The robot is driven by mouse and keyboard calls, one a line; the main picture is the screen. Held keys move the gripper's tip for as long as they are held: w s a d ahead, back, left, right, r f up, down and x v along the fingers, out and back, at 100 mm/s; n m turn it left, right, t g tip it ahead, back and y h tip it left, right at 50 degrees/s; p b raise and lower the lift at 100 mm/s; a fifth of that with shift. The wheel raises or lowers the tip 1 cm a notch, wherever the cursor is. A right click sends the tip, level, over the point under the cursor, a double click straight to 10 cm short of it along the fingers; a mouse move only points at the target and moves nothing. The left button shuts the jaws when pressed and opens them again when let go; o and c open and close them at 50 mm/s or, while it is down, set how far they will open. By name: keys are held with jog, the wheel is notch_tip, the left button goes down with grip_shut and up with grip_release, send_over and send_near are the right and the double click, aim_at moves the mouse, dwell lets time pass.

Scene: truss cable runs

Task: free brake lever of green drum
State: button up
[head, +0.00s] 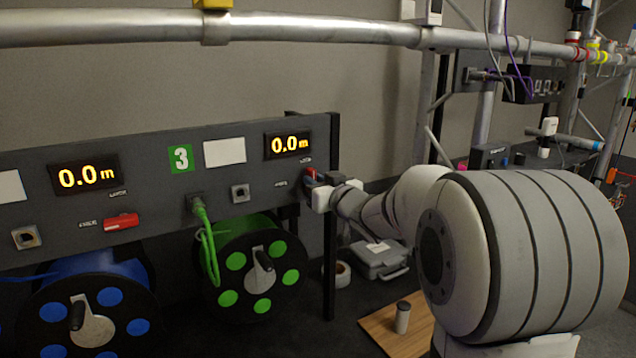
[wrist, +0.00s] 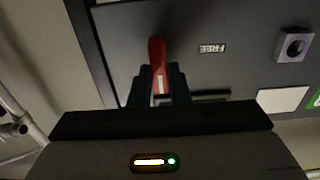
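The green drum (head: 253,268) hangs under the grey panel, with a green cable running up to a socket. Its red brake lever (head: 310,175) is at the panel's right end, partly hidden by my gripper (head: 322,188). In the wrist view the red lever (wrist: 157,50) stands between the two dark fingers of my gripper (wrist: 160,78), which sit close against both its sides. The gripper looks shut on it. A FREE label (wrist: 212,48) is on the panel to the right of the lever, upside down in that view.
The blue drum (head: 88,310) and its red lever (head: 121,222) are to the left. Both displays read 0.0 m. A truss pipe (head: 300,29) crosses above. A cup (head: 402,317) on a board and a grey case (head: 380,258) are on the floor below my arm.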

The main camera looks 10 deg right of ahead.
grip_shut()
jog(key=shift+f+n+b, duration=0.1)
jog(key=shift+n+b, duration=0.2)
jog(key=shift+b, duration=0.1)
jog(key=n+b, duration=0.4)
jog(key=n, duration=0.1)
jog(key=n+b, duration=0.5)
jog(key=n, duration=0.1)
jog(key=a+f+n+b, duration=0.1)
jog(key=n+b, duration=0.3)
jog(key=n, duration=0.2)
jog(key=shift+s, duration=0.15)
jog(key=shift+n, duration=0.3)
jog(key=o, duration=0.6)
grip_release()
jog(key=shift+c, duration=0.2)
jog(key=shift+r, duration=0.1)
